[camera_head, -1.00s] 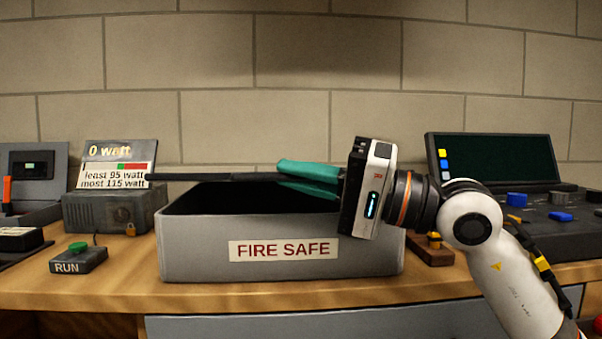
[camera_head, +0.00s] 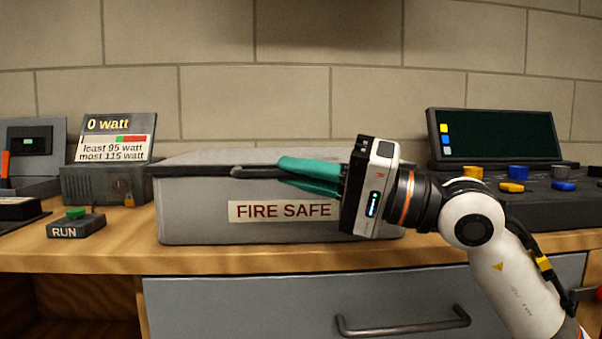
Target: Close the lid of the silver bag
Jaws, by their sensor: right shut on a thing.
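The silver bag (camera_head: 190,215) is a grey box-like case with a "FIRE SAFE" label on its front, standing on the wooden bench. Its dark-edged lid (camera_head: 210,157) lies down flat over the opening, and the inside is hidden. Any thin gap along the rim is too small to tell. My right gripper (camera_head: 283,173), with teal fingers, reaches in from the right across the lid's front edge. It is shut on the dark lid handle (camera_head: 250,171) at the front. The gripper body covers the bag's right front. My left gripper is not in view.
A watt meter (camera_head: 110,184) and a RUN button box (camera_head: 76,226) stand left of the bag. A console with a dark screen (camera_head: 500,135) and coloured knobs stands at the right, behind my right arm. A drawer with a handle (camera_head: 400,328) is below the bench edge.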

